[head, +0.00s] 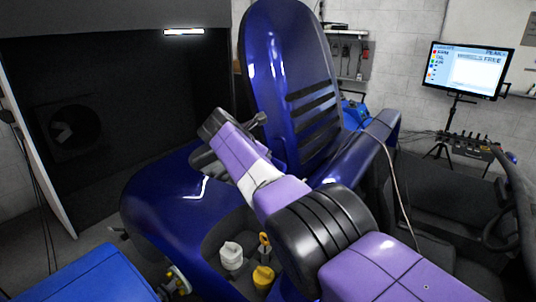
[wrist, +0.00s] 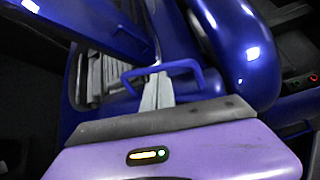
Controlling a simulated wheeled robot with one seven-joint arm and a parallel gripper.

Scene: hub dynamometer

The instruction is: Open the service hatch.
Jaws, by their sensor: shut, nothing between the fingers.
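The service hatch, seemingly the big glossy dark-blue panel with black slots (head: 286,55), stands raised and steeply tilted in the head view. The bay below it is uncovered. A blue loop handle (wrist: 196,73) shows in the wrist view. My gripper (wrist: 158,80) is shut and empty, its grey fingertips at the loop. I cannot tell whether they touch it or pass through it. In the head view my purple arm reaches across the bay to the near side of the panel, and the fingertips are not clear there.
In the bay are a white cap (head: 231,256), a yellow cap (head: 263,277) and a yellow ring handle (head: 265,242). The blue bodywork (head: 160,210) surrounds it. A monitor (head: 471,70) on a stand is at right, near a steering wheel (head: 508,215). A blue box (head: 85,278) is at lower left.

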